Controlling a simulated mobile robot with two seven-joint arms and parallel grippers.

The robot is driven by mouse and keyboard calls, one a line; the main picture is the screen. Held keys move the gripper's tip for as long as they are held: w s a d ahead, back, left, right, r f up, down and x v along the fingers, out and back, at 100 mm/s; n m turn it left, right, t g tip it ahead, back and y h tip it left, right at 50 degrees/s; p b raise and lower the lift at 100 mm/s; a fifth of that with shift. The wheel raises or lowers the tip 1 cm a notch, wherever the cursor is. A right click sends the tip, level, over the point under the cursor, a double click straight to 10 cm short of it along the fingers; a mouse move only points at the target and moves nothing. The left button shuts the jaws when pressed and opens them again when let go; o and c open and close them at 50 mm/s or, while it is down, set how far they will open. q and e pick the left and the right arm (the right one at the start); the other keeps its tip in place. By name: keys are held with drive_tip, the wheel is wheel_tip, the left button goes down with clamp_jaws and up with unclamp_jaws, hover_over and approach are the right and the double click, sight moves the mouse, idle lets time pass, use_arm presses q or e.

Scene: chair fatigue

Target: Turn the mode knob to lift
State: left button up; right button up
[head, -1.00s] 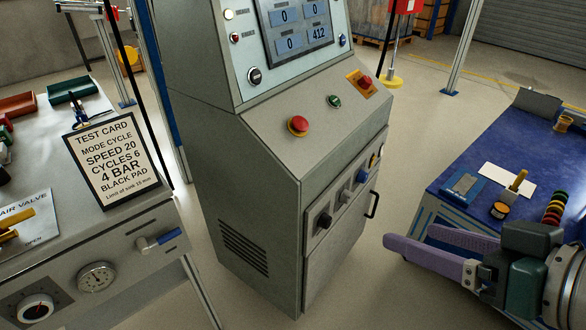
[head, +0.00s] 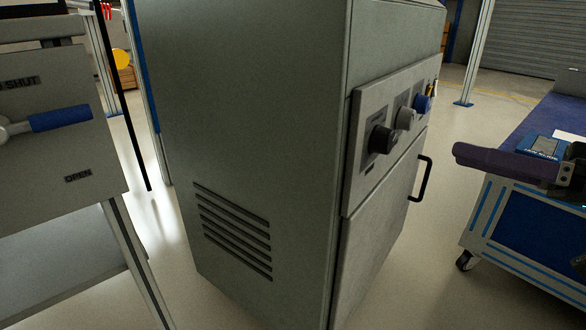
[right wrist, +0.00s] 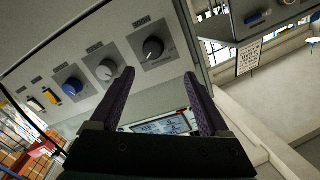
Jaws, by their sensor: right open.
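The knob panel (head: 358,185) is on the side of the grey cabinet (head: 240,120). It carries a black knob (head: 382,139), a grey knob (head: 405,118) and a blue knob (head: 422,103) in a row. In the right wrist view the black knob (right wrist: 153,48), grey knob (right wrist: 107,68) and blue knob (right wrist: 73,88) show from the front. My left gripper is out of view.
A black door handle (head: 423,178) sticks out below the knobs. A blue-topped cart (head: 520,225) stands right, close to my right gripper. A bench with a blue-handled valve lever (head: 60,118) stands left. Open floor lies between cabinet and cart.

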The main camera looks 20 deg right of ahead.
sight(391, 144)
drive_tip(key=shift+y, duration=0.4)
drive_tip(key=w+a+b, duration=0.1)
drive_tip(key=w+b, duration=0.1)
drive_tip(key=w+a+f+b, duration=0.1)
drive_tip(key=w+a+b, duration=0.1)
drive_tip(key=w, duration=0.1)
drive_tip(key=w+a+f+b, duration=0.1)
drive_tip(key=w+b, duration=0.1)
drive_tip(key=w, duration=0.1)
drive_tip(key=shift+w+a, duration=0.15)
drive_tip(key=shift+w, duration=0.1)
drive_tip(key=shift+w+a+r, duration=0.1)
drive_tip(key=shift+w+a, duration=0.15)
drive_tip(key=shift+w, duration=0.1)
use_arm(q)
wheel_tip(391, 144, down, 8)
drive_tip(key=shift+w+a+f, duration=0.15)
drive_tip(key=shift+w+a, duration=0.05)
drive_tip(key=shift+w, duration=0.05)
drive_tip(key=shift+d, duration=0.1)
use_arm(e)
clamp_jaws()
